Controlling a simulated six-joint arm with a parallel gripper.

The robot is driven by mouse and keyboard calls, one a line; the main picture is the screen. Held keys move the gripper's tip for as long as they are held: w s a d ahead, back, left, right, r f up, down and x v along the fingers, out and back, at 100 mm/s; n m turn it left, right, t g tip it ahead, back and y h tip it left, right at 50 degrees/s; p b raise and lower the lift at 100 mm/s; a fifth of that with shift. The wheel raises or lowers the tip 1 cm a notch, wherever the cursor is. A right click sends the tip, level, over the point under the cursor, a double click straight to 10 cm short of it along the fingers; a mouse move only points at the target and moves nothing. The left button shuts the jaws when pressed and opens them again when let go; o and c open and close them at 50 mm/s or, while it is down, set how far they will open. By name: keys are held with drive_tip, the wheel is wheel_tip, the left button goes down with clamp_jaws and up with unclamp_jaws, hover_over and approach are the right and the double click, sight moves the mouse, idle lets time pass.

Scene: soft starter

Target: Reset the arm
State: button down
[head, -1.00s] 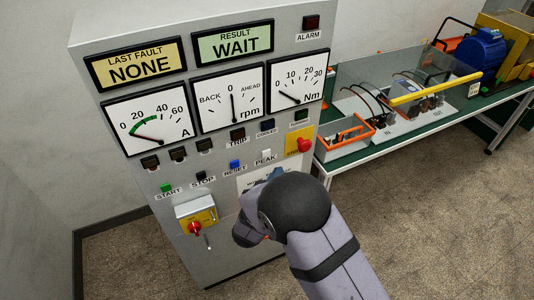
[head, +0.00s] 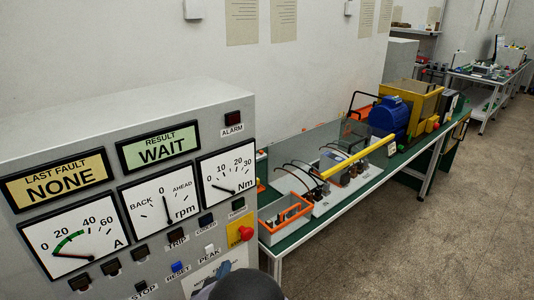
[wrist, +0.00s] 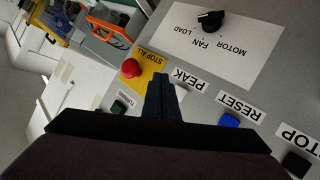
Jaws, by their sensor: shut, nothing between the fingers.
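My gripper (wrist: 162,80) is shut and empty in the wrist view, its dark fingers over the grey panel beside the PEAK label. The white PEAK button (wrist: 180,92) is just beside the fingers. The blue RESET button (wrist: 228,121) is to their right; it also shows in the head view (head: 177,267). I cannot tell whether the fingers touch the panel. In the head view my arm shows only as a dark rounded part at the bottom edge, and the fingers are not clear there. The grey panel (head: 110,117) reads LAST FAULT NONE and RESULT WAIT.
The red STOP ALL button (wrist: 132,68) on its yellow plate is close left of the fingers. A black MOTOR FAN LOAD knob (wrist: 210,20) sits beyond. A green bench (head: 375,172) with an orange-edged box (head: 287,220) and a blue motor (head: 388,117) stands right of the panel.

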drive_tip(key=s+d+r+m+g+y, duration=0.1)
drive_tip(key=s+d+g, duration=0.1)
drive_tip(key=d+g, duration=0.35)
drive_tip(key=s+d+r+m+g+y, duration=0.1)
drive_tip(key=s+d+g, duration=0.1)
drive_tip(key=d, duration=0.6)
drive_tip(key=s+d+m+g+h, duration=0.2)
drive_tip(key=s+d+g, duration=0.4)
drive_tip(key=s+d, duration=1.2)
drive_tip(key=shift+s+d+r+m+h, duration=0.2)
drive_tip(key=shift+s+r+m+h, duration=0.2)
drive_tip(key=shift+s+m, duration=0.6)
drive_tip(key=shift+s+g, duration=0.15)
drive_tip(key=shift+g, duration=0.1)
